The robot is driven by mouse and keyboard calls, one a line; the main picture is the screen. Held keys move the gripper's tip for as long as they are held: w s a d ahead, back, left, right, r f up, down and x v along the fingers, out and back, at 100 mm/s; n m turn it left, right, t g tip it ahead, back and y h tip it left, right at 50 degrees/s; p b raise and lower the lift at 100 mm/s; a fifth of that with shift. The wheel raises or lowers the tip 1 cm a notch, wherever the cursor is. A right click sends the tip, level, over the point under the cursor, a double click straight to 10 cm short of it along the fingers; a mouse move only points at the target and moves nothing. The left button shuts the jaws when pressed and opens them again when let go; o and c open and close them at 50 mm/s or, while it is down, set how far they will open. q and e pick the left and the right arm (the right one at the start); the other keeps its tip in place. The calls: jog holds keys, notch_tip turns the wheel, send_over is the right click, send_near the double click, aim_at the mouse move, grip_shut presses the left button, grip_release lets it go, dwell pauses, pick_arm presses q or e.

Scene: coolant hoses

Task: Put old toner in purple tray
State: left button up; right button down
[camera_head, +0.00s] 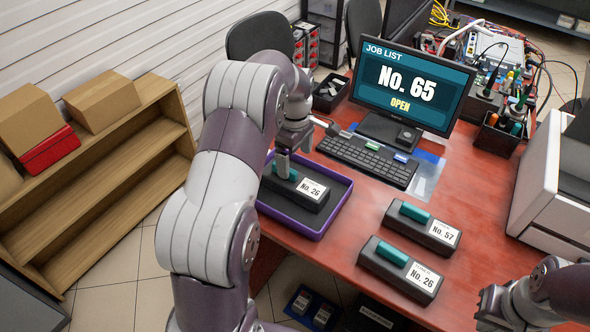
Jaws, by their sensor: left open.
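A dark toner cartridge with a teal grip and a "No. 26" label (312,189) sits in the purple tray (316,237) on the red desk. My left gripper (283,168) is open at that cartridge's teal grip, near its left end; whether the fingers touch it I cannot tell. Two similar cartridges lie on the desk to the right: one labelled "No. 57" (436,231) and, in front of it, another labelled "No. 26" (424,277). My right gripper (488,308) is at the lower right, apart from the cartridges; its fingers are too unclear to read.
A monitor (412,86) reads "JOB LIST No. 65 OPEN", with a keyboard (368,159) before it. A printer (545,190) stands at the right edge. A wooden shelf (110,185) is left of the desk. Bare desk lies between the tray and the loose cartridges.

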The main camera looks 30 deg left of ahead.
pick_arm(q)
notch_tip(320, 180, up, 4)
jog(key=shift+f+p, duration=0.1)
jog(key=shift+p, duration=0.9)
jog(key=s+d+m, duration=0.6)
jog(key=s+m, duration=0.2)
jog(key=s, duration=0.2)
jog(key=s+d+m+t, duration=0.1)
jog(key=s+d+m, duration=0.5)
jog(key=s+m, duration=0.3)
jog(key=shift+s+r, duration=0.2)
jog(key=shift+s, duration=0.2)
